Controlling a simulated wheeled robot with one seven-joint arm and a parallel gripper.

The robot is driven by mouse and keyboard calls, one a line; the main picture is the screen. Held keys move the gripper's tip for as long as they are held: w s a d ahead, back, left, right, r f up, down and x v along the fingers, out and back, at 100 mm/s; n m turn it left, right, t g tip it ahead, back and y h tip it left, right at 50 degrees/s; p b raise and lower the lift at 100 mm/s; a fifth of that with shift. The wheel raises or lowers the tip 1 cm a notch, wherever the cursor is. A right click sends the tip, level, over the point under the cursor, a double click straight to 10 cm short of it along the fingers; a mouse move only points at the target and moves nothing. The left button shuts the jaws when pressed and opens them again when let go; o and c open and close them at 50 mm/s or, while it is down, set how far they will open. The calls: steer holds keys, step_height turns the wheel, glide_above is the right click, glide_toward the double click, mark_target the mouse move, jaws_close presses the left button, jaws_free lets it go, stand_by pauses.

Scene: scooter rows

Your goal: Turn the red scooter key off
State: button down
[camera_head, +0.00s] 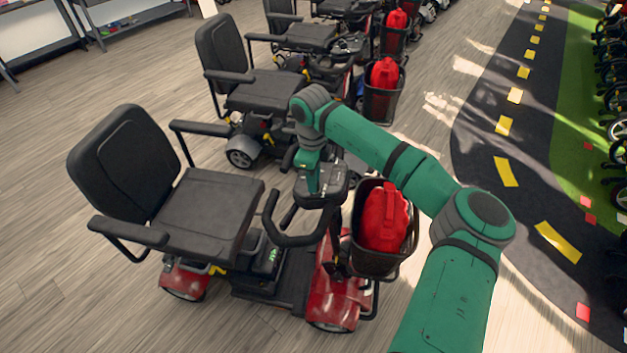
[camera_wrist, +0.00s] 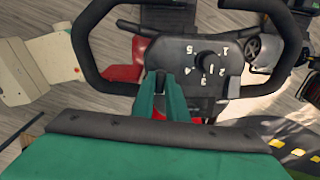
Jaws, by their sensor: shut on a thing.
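The red scooter (camera_head: 335,285) stands nearest, with a black seat, a looped handlebar and a dark console (camera_head: 330,190). In the wrist view the console (camera_wrist: 225,75) shows a round black speed knob (camera_wrist: 206,60) with white numbers around it. My gripper (camera_wrist: 166,82) has its two narrow fingers close together at the console's left side, left of the knob. The scooter key is hidden between or behind the fingertips, so its angle cannot be seen. In the head view my gripper (camera_head: 313,188) reaches down onto the console.
A black basket (camera_head: 377,262) with a red bag (camera_head: 384,216) hangs in front of the console, under my arm. The handlebar (camera_wrist: 92,75) curves around both sides of the gripper. Another scooter (camera_head: 265,90) stands close behind, in a row. Open wood floor (camera_head: 50,260) lies at left.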

steer(key=n, duration=0.3)
steer(key=shift+w+r+n+g, duration=0.1)
steer(key=shift+n+g, duration=0.2)
steer(key=shift+n, duration=1.8)
steer(key=c, duration=1.8)
jaws_free()
steer(key=shift+g, duration=0.3)
steer(key=shift+o, duration=0.2)
step_height(320, 180, up, 11)
steer(key=shift+w+a, duration=0.2)
steer(key=shift+w, duration=0.2)
steer(key=shift+f, duration=0.2)
